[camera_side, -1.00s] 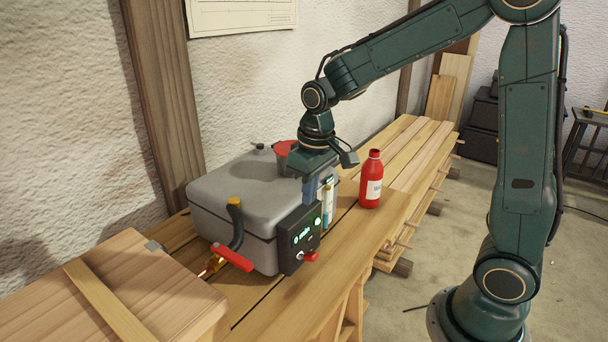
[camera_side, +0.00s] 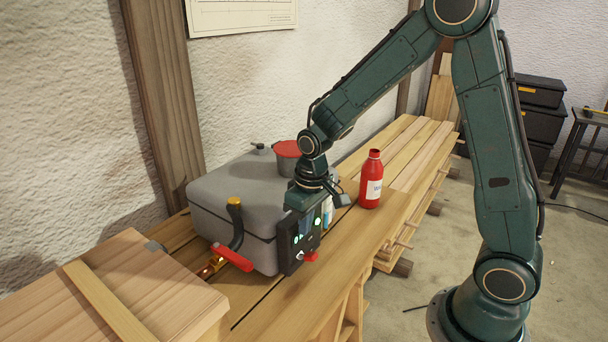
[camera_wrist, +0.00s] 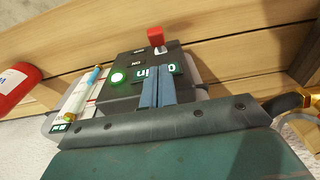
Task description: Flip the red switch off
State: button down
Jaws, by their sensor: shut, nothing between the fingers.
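The red switch (camera_side: 310,256) sticks out from the lower part of a dark control panel (camera_side: 290,259) on the front of a grey box. In the wrist view the red switch (camera_wrist: 155,37) is at the top, near an upside-down "ON" label. My gripper (camera_side: 303,232) hangs in front of the panel, above the switch. In the wrist view its two blue fingers (camera_wrist: 156,76) are together and empty, overlapping the green-lit display. The fingertips appear apart from the switch. Whether they touch the panel, I cannot tell.
The grey box (camera_side: 222,205) stands on a wooden bench (camera_side: 345,252). A red-handled valve (camera_side: 233,258) is left of the panel. A red bottle (camera_side: 371,180) stands to the right, and a red-lidded pot (camera_side: 287,160) sits behind my gripper. A wooden crate (camera_side: 120,290) is at front left.

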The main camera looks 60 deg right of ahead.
aim_at(315, 256)
jog(key=shift+s+f, duration=0.25)
jog(key=shift+f, duration=0.6)
jog(key=shift+s+f, duration=0.3)
jog(key=shift+f, duration=0.5)
jog(key=shift+s+f, duration=0.25)
jog(key=shift+f, duration=0.6)
jog(key=shift+s+f, duration=0.1)
jog(key=shift+s, duration=0.1)
jog(key=shift+s+f, duration=0.45)
jog(key=shift+s, duration=0.1)
jog(key=shift+s+f, duration=0.45)
jog(key=shift+f, duration=0.45)
jog(key=shift+s+f, duration=0.45)
jog(key=shift+f, duration=0.4)
jog(key=shift+f, duration=0.1)
jog(key=shift+w, duration=0.2)
